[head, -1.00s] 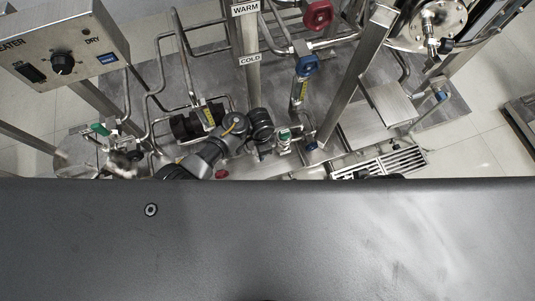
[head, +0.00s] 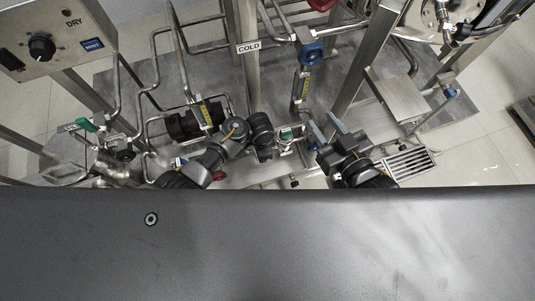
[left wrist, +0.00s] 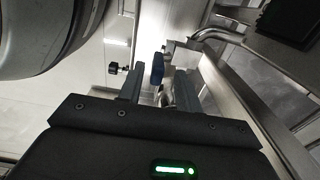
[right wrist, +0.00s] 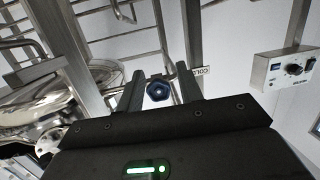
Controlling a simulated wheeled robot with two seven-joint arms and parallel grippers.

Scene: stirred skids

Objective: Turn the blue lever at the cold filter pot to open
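A blue lever-like piece (left wrist: 157,68) stands upright in the left wrist view, seen between the fingers of my left gripper (left wrist: 159,82). The gripper is open; I cannot tell whether the fingers touch it. My right gripper is open and empty, fingers pointing up and away. My left arm (head: 235,135) reaches in from the left; its fingers are hidden there. The filter pot is not clearly identifiable.
A blue handwheel (head: 311,53) is above the right gripper, right of the COLD sign (head: 249,47); it also shows beyond the right fingers (right wrist: 158,90). Another blue handle (head: 450,92) is at right. Pipes, posts and a green-handled valve (head: 87,125) crowd the skid.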

